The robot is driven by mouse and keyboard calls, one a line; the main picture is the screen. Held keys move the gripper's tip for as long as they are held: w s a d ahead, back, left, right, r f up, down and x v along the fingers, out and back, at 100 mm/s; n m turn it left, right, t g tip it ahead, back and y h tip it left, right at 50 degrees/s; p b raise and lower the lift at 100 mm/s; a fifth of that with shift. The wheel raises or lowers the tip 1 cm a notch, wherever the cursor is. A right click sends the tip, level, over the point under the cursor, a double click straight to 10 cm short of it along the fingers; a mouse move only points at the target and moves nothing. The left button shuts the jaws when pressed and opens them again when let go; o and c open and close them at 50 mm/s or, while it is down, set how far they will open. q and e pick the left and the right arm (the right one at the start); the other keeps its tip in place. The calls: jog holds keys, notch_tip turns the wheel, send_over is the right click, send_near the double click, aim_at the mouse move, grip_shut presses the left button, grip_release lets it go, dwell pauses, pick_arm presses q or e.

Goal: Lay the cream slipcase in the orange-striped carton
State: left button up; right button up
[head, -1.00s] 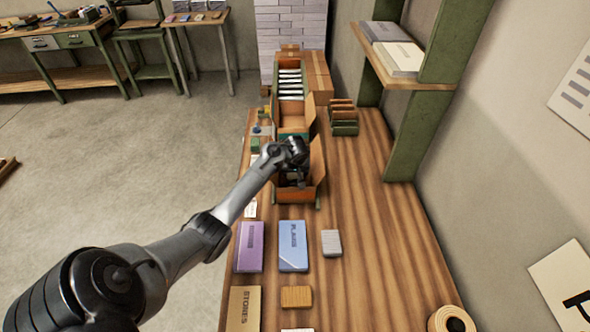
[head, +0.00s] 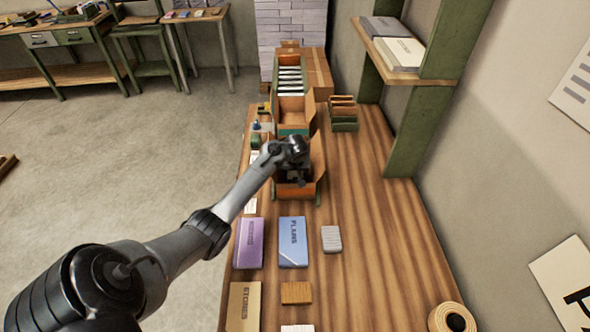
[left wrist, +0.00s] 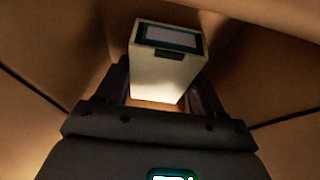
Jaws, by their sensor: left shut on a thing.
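My left gripper (head: 294,176) points down into the near open carton (head: 297,191), whose flaps stand out at its sides. In the left wrist view the gripper's fingers (left wrist: 163,90) are shut on the cream slipcase (left wrist: 167,77), one finger on each side. The slipcase is a pale block with a dark-edged end and a small dark tab. Brown carton walls (left wrist: 60,50) surround it. In the head view my wrist hides the slipcase, and I cannot tell whether it touches the carton floor. Stripes on the carton cannot be made out. My right gripper is not in view.
Purple (head: 249,243), blue (head: 293,242), grey (head: 331,238) and tan (head: 243,306) cases lie in front. A small rack (head: 344,118) stands at the right. The table's right side is clear to the tape roll (head: 452,318).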

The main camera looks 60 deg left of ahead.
pick_arm(q)
jog(key=shift+f, duration=0.4)
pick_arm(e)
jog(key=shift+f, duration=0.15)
pick_arm(q)
jog(key=o, duration=1.1)
notch_tip(320, 180, up, 17)
jog(key=p, duration=1.9)
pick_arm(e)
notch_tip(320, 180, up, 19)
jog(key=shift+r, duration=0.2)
